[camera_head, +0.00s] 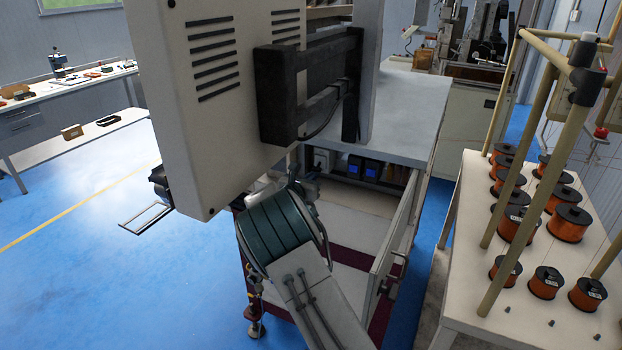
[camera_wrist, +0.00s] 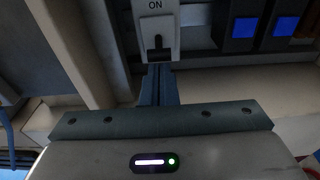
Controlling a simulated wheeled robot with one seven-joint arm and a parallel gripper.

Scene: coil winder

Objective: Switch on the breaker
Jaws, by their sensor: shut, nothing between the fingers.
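The breaker (camera_wrist: 157,28) is a pale grey box marked "ON" with a black lever (camera_wrist: 159,46). It is at the top centre of the wrist view, inside the cabinet. The lever sits below the "ON" mark; its exact position is hard to read. My gripper (camera_wrist: 158,72) is shut and empty, its fingertips just below the breaker, close to the lever. I cannot tell whether they touch it. In the head view, my arm reaches into the open cabinet (camera_head: 408,215), and the fingertips are hidden behind the arm and the big grey control box.
Two devices with blue faces (camera_wrist: 286,26) sit right of the breaker; they also show in the head view (camera_head: 363,167). The cabinet door (camera_head: 392,245) stands open at the right. A large grey control box (camera_head: 215,100) overhangs the arm. A rack table (camera_head: 530,320) holds several copper spools.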

